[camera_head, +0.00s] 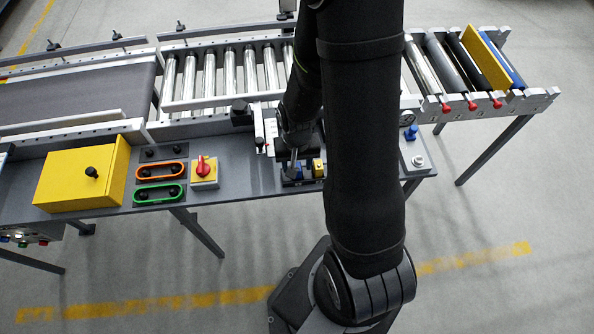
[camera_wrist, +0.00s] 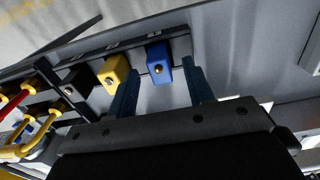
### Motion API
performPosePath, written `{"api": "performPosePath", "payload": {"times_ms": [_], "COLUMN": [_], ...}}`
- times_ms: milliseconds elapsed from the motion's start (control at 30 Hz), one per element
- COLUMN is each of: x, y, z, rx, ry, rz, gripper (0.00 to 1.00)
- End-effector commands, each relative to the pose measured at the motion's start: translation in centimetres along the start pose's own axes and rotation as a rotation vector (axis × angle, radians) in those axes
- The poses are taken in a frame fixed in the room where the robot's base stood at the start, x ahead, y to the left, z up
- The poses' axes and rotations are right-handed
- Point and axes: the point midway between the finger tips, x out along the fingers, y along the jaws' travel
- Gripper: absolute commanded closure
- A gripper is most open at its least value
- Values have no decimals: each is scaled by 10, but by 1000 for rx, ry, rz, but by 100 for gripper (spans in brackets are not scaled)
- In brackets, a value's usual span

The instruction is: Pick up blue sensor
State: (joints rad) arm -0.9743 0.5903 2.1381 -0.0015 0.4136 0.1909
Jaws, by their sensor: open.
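The blue sensor (camera_wrist: 158,62) is a small blue block with a round metal stud on its face. In the wrist view it sits on a dark rail, between the fingertips of my gripper (camera_wrist: 158,85). The fingers are open, one on each side of it, with a visible gap to the right finger. I cannot tell whether the left finger touches it. In the head view the blue sensor (camera_head: 292,172) is partly hidden by my gripper and arm.
A yellow sensor (camera_wrist: 112,73) stands close left of the blue one, near the left finger, and a black one (camera_wrist: 76,82) lies beyond it. The head view shows a red rotary switch (camera_head: 203,167), a yellow box (camera_head: 83,175) and a roller conveyor (camera_head: 225,75) around the panel.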

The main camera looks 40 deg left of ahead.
Motion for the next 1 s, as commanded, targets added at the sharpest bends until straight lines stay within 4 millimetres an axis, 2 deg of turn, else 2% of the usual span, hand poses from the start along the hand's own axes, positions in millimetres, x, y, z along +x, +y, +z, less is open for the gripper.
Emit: {"api": "performPosePath", "payload": {"times_ms": [133, 367, 467, 600, 633, 1000], "x": [8, 9, 8, 8, 8, 6], "y": [0, 0, 0, 0, 0, 0], "z": [0, 0, 0, 0, 0, 0], "rx": [0, 0, 0, 0, 0, 0], "ry": [0, 1, 1, 1, 1, 2], "rz": [0, 0, 0, 0, 0, 0], "gripper": [53, 53, 68, 96, 100, 100]}}
